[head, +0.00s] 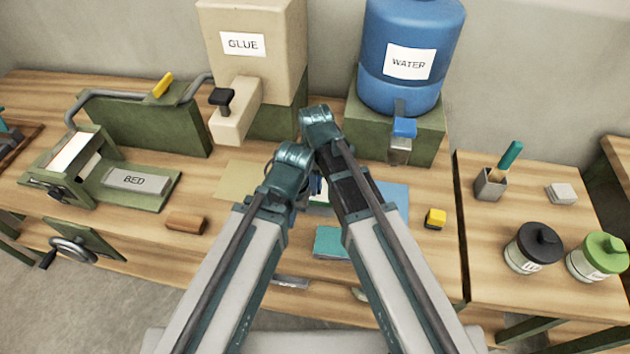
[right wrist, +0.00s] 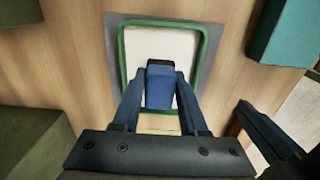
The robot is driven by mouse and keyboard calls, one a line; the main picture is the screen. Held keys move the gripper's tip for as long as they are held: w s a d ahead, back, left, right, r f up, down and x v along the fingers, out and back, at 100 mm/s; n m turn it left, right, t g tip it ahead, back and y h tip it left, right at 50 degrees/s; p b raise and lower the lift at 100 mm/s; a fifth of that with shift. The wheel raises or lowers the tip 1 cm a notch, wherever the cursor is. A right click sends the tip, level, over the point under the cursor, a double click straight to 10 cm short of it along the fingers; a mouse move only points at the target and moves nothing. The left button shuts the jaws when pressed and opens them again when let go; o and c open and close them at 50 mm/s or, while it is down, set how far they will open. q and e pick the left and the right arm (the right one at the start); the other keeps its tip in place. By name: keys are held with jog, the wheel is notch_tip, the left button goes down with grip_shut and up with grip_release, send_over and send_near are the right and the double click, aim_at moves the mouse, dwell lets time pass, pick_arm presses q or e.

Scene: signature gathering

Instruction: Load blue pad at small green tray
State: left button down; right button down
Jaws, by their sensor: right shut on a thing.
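The blue pad (right wrist: 160,92), a small blue block with a dark end, is between the fingers of my right gripper (right wrist: 163,80), which is shut on it. In the right wrist view it overlaps the small green tray (right wrist: 122,60), which has a green rim and pale floor. I cannot tell if the pad touches the floor. In the head view my right gripper (head: 317,186) is mostly hidden where my arms meet, and a bit of the tray (head: 319,202) shows below. My left gripper (head: 296,190) is close beside it, its fingers hidden. A dark blue finger (right wrist: 266,130) shows at the right wrist view's right.
A teal block (head: 332,243) lies near the front edge. A yellow and black block (head: 435,218) is to the right, a brown block (head: 186,223) to the left. The glue box (head: 260,45) and water tank (head: 410,50) stand behind my grippers.

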pick_arm(q)
jog(key=shift+f+b, duration=0.5)
pick_arm(e)
jog(key=shift+f, duration=0.5)
dwell(0.8)
